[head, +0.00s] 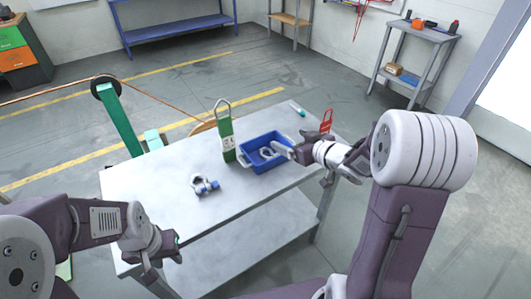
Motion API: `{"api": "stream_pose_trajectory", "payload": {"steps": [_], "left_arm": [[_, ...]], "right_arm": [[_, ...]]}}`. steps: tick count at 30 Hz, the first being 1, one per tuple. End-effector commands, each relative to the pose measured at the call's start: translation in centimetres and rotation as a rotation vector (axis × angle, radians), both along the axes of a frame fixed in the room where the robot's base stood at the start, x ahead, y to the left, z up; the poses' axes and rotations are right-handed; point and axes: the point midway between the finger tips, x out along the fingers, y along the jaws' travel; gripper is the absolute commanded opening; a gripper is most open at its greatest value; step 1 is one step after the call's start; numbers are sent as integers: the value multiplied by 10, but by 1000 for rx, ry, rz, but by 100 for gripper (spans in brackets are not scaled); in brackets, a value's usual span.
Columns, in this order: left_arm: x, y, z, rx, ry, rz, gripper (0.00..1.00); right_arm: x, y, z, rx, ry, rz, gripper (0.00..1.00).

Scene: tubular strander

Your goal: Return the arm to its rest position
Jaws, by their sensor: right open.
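My right arm reaches in from the right. Its gripper (292,152) is open at the right rim of a blue tray (249,161) on the grey table. A small metal shackle-like part (267,153) lies in the tray, partly hidden; I see nothing clearly held in the jaws. My left gripper (165,257) hangs low at the table's front left edge, apart from the objects. Its fingers are partly hidden, so its opening is unclear.
On the table (150,205) are a shackle with blue ends (204,185), a green and white padlock-shaped item (227,140), a red item (326,121) and a teal-tipped marker (298,108). A green post with a black pulley (119,118) stands behind. The table's left part is clear.

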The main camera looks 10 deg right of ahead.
Motion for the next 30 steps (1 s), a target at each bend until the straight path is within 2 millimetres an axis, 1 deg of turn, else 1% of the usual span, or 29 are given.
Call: {"api": "stream_pose_trajectory", "payload": {"steps": [4,19,20,22,23,25,26,27,29,30], "left_arm": [[0,0,1,0,0,0,36],[0,0,1,0,0,0,36],[0,0,2,0,0,0,36],[0,0,7,0,0,0,36],[0,0,10,0,0,0,36],[0,0,20,0,0,0,36],[0,0,27,0,0,0,36],[0,0,31,0,0,0,36],[0,0,35,0,0,0,36],[0,0,37,0,0,0,36]], "right_arm": [[-6,-2,2,0,1,0,89],[-5,0,3,0,0,3,89],[-5,3,4,0,-1,11,89],[-4,19,14,-4,-11,47,89],[-4,31,21,-8,-20,72,89],[-7,65,44,1,-44,124,89],[-9,77,52,7,-26,99,89],[-14,76,47,-8,30,28,89],[-27,66,28,-42,140,-78,89],[-41,58,13,-64,228,-142,89]]}}
